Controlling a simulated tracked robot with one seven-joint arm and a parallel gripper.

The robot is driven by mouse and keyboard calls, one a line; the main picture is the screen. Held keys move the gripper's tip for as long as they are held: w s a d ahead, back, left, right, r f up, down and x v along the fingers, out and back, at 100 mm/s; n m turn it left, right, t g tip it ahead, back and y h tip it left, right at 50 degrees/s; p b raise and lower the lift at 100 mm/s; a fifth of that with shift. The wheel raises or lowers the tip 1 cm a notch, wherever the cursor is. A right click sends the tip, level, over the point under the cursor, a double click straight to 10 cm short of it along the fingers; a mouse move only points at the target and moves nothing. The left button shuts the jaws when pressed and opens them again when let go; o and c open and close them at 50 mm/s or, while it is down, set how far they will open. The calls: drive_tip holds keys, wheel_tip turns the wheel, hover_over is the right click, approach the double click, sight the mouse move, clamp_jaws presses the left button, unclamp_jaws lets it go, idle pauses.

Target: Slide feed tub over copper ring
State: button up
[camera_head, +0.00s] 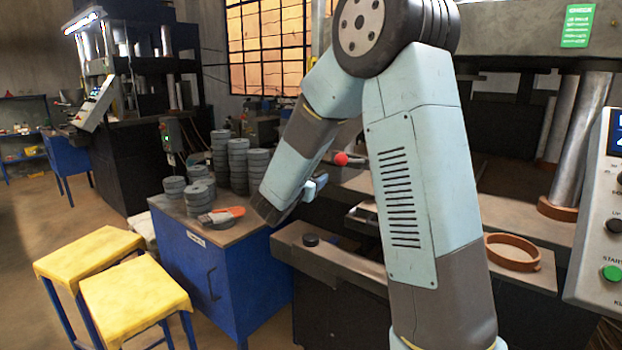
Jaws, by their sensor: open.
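A shallow copper-coloured ring (512,252) with a small tab at its front right lies on the dark press bed at the right, behind my arm. I cannot single out the feed tub for certain; part of the press bed is hidden by my arm. My gripper (296,204) is at the end of my forearm, left of the upright arm link, near the blue cabinet and the press ledge. It is open, with nothing visible in it. It is well to the left of the ring and apart from it. The fingertips are small and partly hidden.
A blue cabinet (215,268) holds stacks of grey discs (230,160) and an orange-handled tool (222,214). A black round piece (310,240) sits on the press ledge. A red knob (341,159) stands behind my arm. Yellow stools (135,298) are front left; a control panel (603,220) is right.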

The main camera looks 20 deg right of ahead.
drive_tip(key=shift+c, duration=0.3)
clamp_jaws()
drive_tip(key=shift+a, duration=0.15)
